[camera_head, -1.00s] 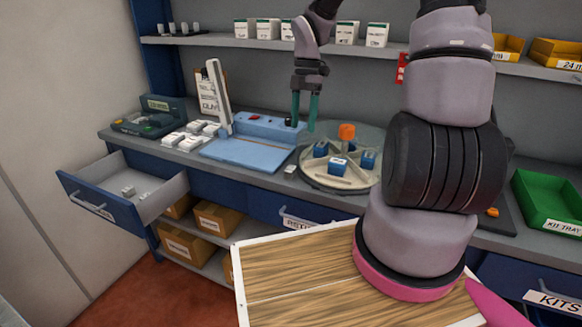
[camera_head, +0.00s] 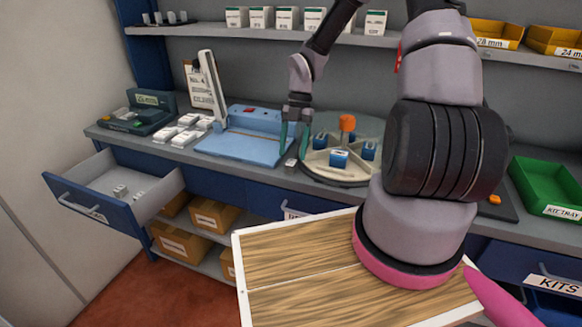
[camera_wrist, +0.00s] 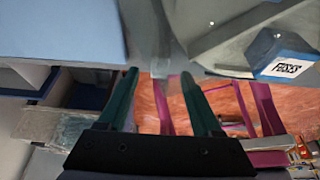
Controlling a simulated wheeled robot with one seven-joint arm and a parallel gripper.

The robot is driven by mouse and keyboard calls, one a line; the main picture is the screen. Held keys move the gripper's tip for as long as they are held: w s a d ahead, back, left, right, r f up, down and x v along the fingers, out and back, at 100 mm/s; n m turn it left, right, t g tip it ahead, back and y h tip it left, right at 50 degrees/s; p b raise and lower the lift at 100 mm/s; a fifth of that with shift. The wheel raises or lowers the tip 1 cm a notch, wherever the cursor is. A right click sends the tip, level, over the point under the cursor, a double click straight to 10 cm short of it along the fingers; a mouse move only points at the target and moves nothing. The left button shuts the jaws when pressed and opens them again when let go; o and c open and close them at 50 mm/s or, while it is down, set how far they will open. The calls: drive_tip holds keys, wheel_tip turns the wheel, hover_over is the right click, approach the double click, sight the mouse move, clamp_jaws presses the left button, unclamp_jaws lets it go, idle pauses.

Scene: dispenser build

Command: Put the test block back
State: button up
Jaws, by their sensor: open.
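A small pale block (camera_head: 291,162) sits on the counter between the blue sealing machine and the round turntable; I take it for the test block, though no label on it can be read. My gripper (camera_head: 292,148) points down just above it, with green fingers apart and nothing visibly held. In the wrist view the fingers (camera_wrist: 162,82) are spread, with a small grey shape (camera_wrist: 160,68) near the gap between their tips. Whether they straddle the block is unclear. An open drawer (camera_head: 90,205) at left holds a few small pale pieces (camera_head: 120,191).
The blue machine (camera_head: 240,148) with a raised arm is left of my gripper. The turntable (camera_head: 345,172) close on the right carries blue blocks (camera_head: 338,158) and an orange knob (camera_head: 347,123). White packs (camera_head: 185,132) lie farther left. A green tray (camera_head: 545,185) is far right.

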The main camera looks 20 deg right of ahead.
sight(291, 162)
drive_tip(key=x, duration=0.3)
drive_tip(key=shift+f, duration=0.25)
drive_tip(key=shift+c, duration=0.3)
clamp_jaws()
drive_tip(key=shift+r, duration=0.15)
